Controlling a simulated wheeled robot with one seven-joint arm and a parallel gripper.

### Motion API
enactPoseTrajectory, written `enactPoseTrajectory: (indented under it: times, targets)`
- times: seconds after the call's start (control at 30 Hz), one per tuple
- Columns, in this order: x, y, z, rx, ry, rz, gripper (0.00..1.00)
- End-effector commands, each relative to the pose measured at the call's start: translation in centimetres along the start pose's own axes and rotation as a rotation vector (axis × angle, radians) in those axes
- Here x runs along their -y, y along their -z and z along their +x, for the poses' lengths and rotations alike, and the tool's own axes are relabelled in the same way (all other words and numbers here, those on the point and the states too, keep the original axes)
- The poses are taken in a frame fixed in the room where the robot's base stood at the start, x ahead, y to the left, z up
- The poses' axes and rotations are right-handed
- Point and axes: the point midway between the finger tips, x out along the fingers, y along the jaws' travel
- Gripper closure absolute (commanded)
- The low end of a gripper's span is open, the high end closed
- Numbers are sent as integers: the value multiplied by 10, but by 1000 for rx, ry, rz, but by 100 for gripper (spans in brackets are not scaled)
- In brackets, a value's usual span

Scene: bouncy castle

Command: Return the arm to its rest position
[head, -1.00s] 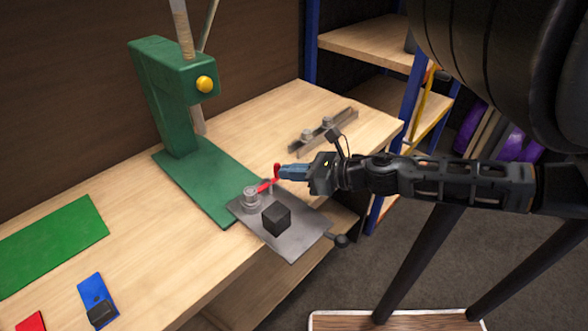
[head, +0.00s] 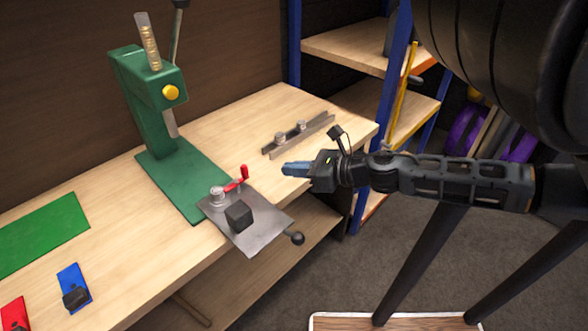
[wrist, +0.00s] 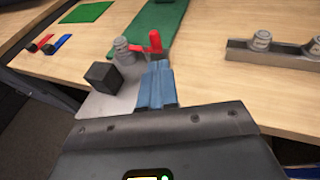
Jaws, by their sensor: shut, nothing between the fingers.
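My gripper (head: 292,169) is at the end of my black arm, reaching in from the right in the head view. Its blue fingers are shut with nothing between them. It is to the right of the red clamp handle (head: 240,180), apart from it, over the bench's front edge. In the wrist view the blue fingers (wrist: 157,85) point toward the bench, with the red handle (wrist: 155,41) just beyond them. The grey metal plate (head: 262,233) carries the clamp and a black cube (head: 239,214).
A green press (head: 150,95) stands on the wooden bench (head: 120,235). A grey rail with knobs (head: 300,137) lies behind my gripper. A blue-framed shelf (head: 355,50) stands at the back right. Green, blue and red mats lie left. Open floor (head: 400,265) is below my arm.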

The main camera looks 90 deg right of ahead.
Motion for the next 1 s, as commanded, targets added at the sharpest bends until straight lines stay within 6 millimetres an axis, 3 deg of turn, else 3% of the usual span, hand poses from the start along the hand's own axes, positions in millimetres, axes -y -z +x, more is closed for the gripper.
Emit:
enactPoseTrajectory:
  times: [0.67, 0.77, 0.83, 1.0]
  targets:
    - [-5, 1, -1, -2, -7, 31, 100]
    - [-26, 6, -8, -14, -40, 192, 100]
    - [-54, 11, -17, -35, -79, 405, 100]
    - [-141, 18, -54, -145, -165, 1152, 100]
